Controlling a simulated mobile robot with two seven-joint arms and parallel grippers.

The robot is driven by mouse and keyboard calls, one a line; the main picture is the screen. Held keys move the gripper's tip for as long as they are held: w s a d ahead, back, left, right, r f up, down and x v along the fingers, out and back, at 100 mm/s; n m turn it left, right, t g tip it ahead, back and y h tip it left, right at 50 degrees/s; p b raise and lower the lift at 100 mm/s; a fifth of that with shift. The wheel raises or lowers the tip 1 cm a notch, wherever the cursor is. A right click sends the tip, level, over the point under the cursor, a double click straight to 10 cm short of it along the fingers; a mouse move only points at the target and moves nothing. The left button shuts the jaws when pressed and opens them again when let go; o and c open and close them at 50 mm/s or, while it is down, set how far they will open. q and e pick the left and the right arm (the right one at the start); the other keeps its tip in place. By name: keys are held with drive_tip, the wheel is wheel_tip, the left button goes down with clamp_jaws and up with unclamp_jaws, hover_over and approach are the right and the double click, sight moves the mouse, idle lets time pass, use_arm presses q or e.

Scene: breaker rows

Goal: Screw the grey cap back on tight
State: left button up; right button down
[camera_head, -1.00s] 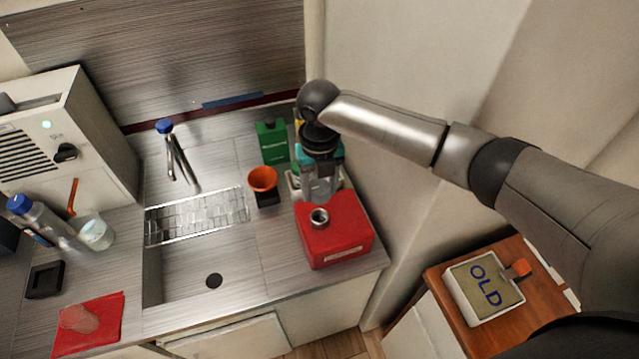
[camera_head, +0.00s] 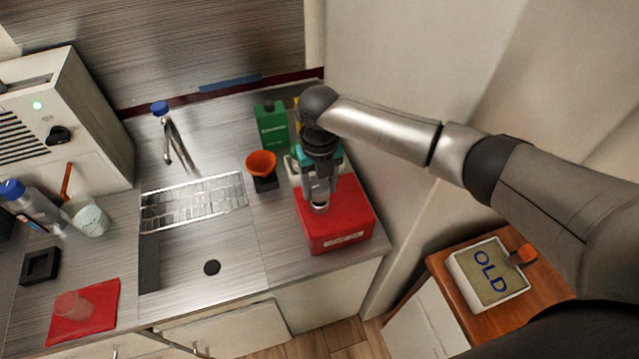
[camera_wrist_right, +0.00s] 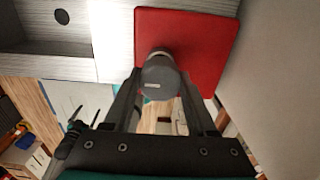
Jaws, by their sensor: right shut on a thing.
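The red canister (camera_head: 338,222) stands on the counter right of the sink. It also shows in the wrist view (camera_wrist_right: 205,45). My right gripper (camera_head: 319,203) points down over its top and is shut on the grey cap (camera_wrist_right: 160,82). In the wrist view the cap sits between the fingers, lined up with the canister's neck (camera_wrist_right: 158,52). I cannot tell whether the cap touches the neck or how far it is threaded. In the head view the fingers mostly hide cap and neck. My left gripper is not in view.
An orange funnel (camera_head: 261,163) and a green box (camera_head: 271,126) stand close left of the canister. A pale container stands behind my right gripper. The sink (camera_head: 195,250) is at left, a wall at right. An "OLD" tray (camera_head: 489,273) rests on a wooden top.

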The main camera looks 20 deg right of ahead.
sight(320, 186)
drive_tip(key=shift+p, duration=0.6)
idle(1.2)
drive_tip(key=shift+f+b, duration=0.9)
drive_tip(key=shift+f, duration=0.35)
drive_tip(key=shift+c, duration=0.6)
unclamp_jaws()
drive_tip(key=shift+r, duration=0.1)
wheel_tip(320, 186, up, 7)
drive_tip(key=p, duration=0.6)
drive_tip(key=shift+r+p, duration=0.2)
drive_tip(key=shift+p, duration=0.15)
wheel_tip(320, 186, up, 8)
drive_tip(key=shift+f, duration=0.15)
drive_tip(key=shift+c, duration=0.2)
